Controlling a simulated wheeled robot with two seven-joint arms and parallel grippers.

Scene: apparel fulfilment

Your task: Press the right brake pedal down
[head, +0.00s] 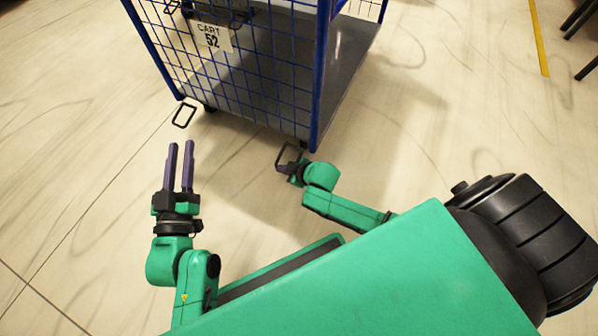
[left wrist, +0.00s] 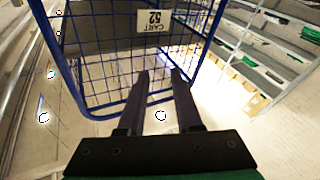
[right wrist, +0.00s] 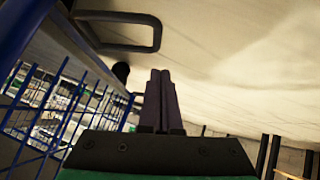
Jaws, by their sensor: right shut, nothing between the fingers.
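The right brake pedal (head: 292,146) is a black wire loop sticking out low from the near right corner of the blue mesh cart (head: 316,120). In the right wrist view the pedal (right wrist: 158,34) is large at the top left, above and left of the fingertips. My right gripper (head: 283,168) is shut and empty, low beside this pedal; I cannot tell whether they touch. In the right wrist view its two fingers (right wrist: 160,72) are together. My left gripper (head: 181,146) is open and empty in front of the cart, below the left pedal (head: 174,119).
The cart carries a sign reading CART 52 (head: 211,36). A small loop, seemingly the left pedal, shows beyond in the right wrist view (right wrist: 137,96). The floor is clear to the cart's left and right. Shelves (left wrist: 270,60) stand behind in the left wrist view.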

